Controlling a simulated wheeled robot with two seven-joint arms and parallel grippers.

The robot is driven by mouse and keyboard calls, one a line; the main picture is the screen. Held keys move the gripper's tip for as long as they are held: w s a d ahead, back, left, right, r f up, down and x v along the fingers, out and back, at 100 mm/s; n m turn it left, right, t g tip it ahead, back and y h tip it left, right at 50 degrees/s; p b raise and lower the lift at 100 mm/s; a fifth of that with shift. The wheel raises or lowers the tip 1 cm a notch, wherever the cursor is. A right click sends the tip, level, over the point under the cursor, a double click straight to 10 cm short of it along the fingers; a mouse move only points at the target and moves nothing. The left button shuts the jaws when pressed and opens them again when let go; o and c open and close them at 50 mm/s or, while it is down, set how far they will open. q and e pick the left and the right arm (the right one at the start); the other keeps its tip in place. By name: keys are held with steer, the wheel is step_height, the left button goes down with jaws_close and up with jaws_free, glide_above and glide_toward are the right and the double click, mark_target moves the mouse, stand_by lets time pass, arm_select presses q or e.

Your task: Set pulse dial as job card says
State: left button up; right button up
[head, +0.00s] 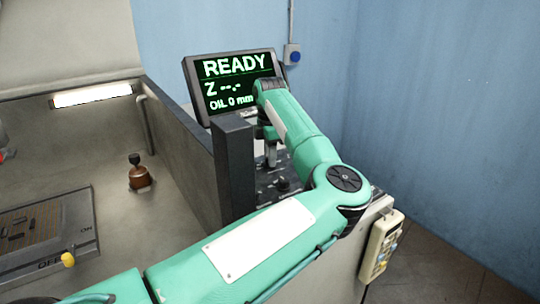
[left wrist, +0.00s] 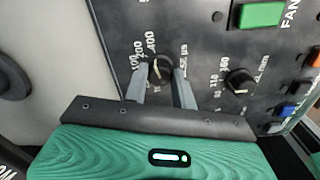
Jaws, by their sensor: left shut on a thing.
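The pulse dial (left wrist: 160,68) is a dark round knob on the dark control panel in the left wrist view. Marks 100, 200 and 400 are printed around its left and upper side, and a partly covered label with "µs" stands to its right. A small pale mark shows near its top, but I cannot tell exactly which number it points to. My left gripper (left wrist: 161,88) is shut on this dial, one finger on each side. No job card is readable.
A second dial (left wrist: 240,82) marked in mm sits right of the pulse dial, below a green FAN button (left wrist: 260,14). The screen (head: 237,82) reads READY, Z --.-, OIL 0 mm. A pendant (head: 381,246) hangs on the cabinet side. A dark post (head: 234,165) stands left of my arm.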

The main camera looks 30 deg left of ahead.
arm_select(q)
steer(key=shift+r, duration=0.15)
steer(key=o, duration=1)
step_height(320, 180, up, 14)
steer(key=shift+f, duration=0.15)
